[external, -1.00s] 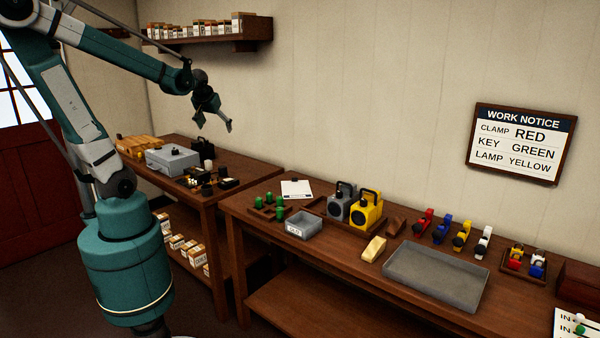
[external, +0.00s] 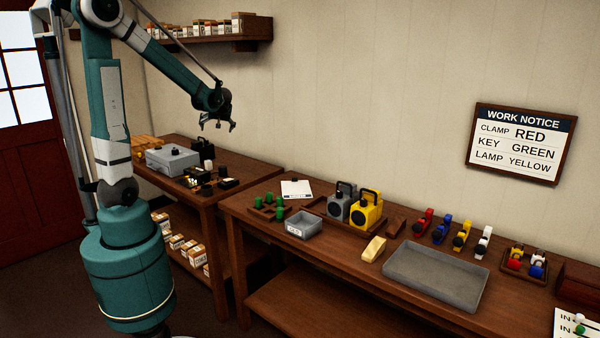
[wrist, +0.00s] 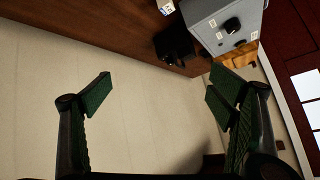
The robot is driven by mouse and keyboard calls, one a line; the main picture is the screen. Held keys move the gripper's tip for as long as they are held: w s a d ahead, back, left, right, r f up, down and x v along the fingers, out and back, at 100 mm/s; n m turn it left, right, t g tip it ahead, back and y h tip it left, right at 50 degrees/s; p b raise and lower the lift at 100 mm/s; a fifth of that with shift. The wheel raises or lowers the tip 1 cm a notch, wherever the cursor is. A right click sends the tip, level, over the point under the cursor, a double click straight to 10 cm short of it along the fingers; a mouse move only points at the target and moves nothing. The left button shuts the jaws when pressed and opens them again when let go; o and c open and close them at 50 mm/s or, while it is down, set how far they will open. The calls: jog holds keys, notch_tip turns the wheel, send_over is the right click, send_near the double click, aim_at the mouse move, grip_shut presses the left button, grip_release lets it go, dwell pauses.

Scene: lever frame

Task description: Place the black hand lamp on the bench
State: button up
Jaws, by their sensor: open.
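The black hand lamp (external: 206,153) stands on the left table, behind and right of a grey box (external: 172,160). It also shows as a dark shape in the wrist view (wrist: 176,46), beside the grey box. My gripper (external: 217,124) is in the air above the lamp in the external view, with its fingers pointing down. In the wrist view my gripper (wrist: 162,96) has its fingers wide apart with nothing between them. The bench (external: 345,270) is to the right, with a grey hand lamp (external: 339,206) and a yellow hand lamp (external: 367,212) standing on it.
A grey tray (external: 436,276), a small grey bin (external: 303,225), green knobbed pieces and coloured clamps (external: 462,234) occupy the bench. Small dark parts (external: 205,186) lie on the left table's front. A shelf of boxes (external: 207,30) is on the wall above. A work notice (external: 521,144) hangs at right.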

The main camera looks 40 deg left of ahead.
jog(key=w+a+f+n+g+y+b, duration=0.1)
jog(key=w+a+f+n+y, duration=0.1)
jog(key=w+a+f, duration=0.3)
jog(key=w+a+f+n+g+y+b, duration=0.1)
jog(key=a+f+n, duration=0.1)
jog(key=a, duration=0.5)
jog(key=n+g+y+b, duration=0.2)
jog(key=n+y+b, duration=0.1)
jog(key=n+y, duration=0.1)
send_near(206, 146)
jog(key=a, duration=0.5)
jog(key=shift+a+f+n, duration=0.3)
jog(key=shift+a+f, duration=0.05)
jog(key=shift+f, duration=0.2)
jog(key=shift+a, duration=0.1)
jog(key=shift+a+f, duration=0.2)
jog(key=shift+a, duration=1)
jog(key=shift+a, duration=0.1)
jog(key=shift+a+f+b, duration=0.2)
jog(key=shift+a+b, duration=0.25)
jog(key=shift+a, duration=0.8)
jog(key=shift+a+f+b, duration=0.15)
jog(key=shift+a+b, duration=0.25)
jog(key=shift+a, duration=0.8)
